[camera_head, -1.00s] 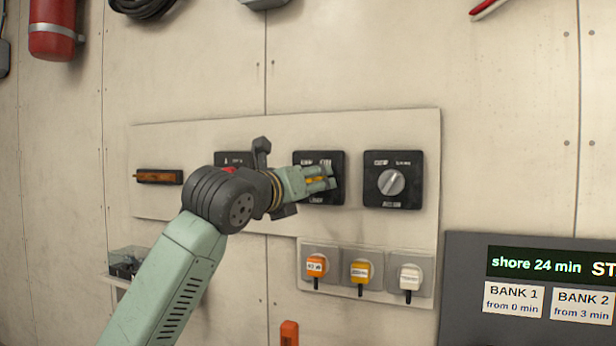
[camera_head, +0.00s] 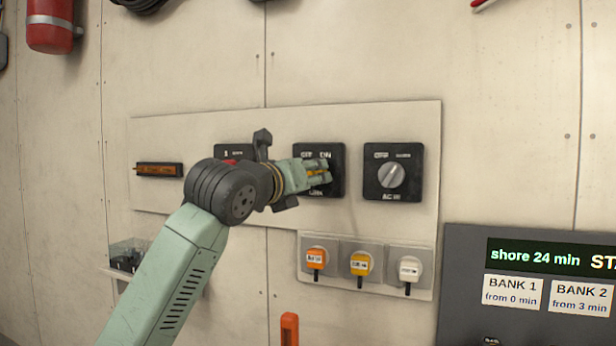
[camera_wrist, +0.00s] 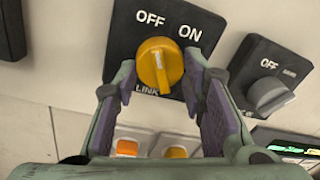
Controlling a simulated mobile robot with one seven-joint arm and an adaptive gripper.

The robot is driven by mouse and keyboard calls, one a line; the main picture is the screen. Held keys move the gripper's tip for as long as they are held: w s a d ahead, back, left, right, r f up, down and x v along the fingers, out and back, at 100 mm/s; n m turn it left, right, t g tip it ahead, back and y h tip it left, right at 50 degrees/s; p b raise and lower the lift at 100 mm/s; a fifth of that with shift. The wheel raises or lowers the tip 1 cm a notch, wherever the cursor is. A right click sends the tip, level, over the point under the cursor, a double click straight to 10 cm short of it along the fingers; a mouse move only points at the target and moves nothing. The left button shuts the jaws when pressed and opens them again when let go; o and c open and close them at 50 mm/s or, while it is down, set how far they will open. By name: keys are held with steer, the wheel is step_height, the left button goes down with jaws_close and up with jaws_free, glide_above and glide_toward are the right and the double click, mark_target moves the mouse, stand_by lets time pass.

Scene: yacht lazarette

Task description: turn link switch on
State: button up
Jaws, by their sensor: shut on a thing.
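The link switch is a black square plate (camera_wrist: 118,50) with a yellow knob (camera_wrist: 158,65), lettered OFF, ON and LINK in the wrist view. The white line on the knob runs up toward the OFF side. My gripper (camera_wrist: 162,82) has one finger on each side of the knob and is shut on it. In the head view, my gripper (camera_head: 320,171) reaches from the left to the switch plate (camera_head: 333,153) and hides most of the knob.
A similar switch with a grey knob (camera_head: 391,176) is close on the right. A grey display board (camera_head: 466,285) is at lower right. Another black switch (camera_head: 232,152) sits behind my arm.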

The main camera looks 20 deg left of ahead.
steer(key=shift+a+m+b, duration=0.1)
steer(key=shift+m+b, duration=0.25)
steer(key=shift+m, duration=0.05)
steer(key=shift+c, duration=0.2)
steer(key=m+b, duration=0.1)
steer(key=m, duration=0.4)
steer(key=m+b, duration=0.2)
steer(key=m, duration=0.3)
steer(key=shift+a+r+m+g+y, duration=0.1)
steer(key=shift+r+m+g+y, duration=0.1)
steer(key=shift+m+g+y, duration=0.15)
steer(key=o, duration=1.2)
steer(key=s, duration=1.2)
steer(key=shift+a+r, duration=0.35)
steer(key=shift+a, duration=0.05)
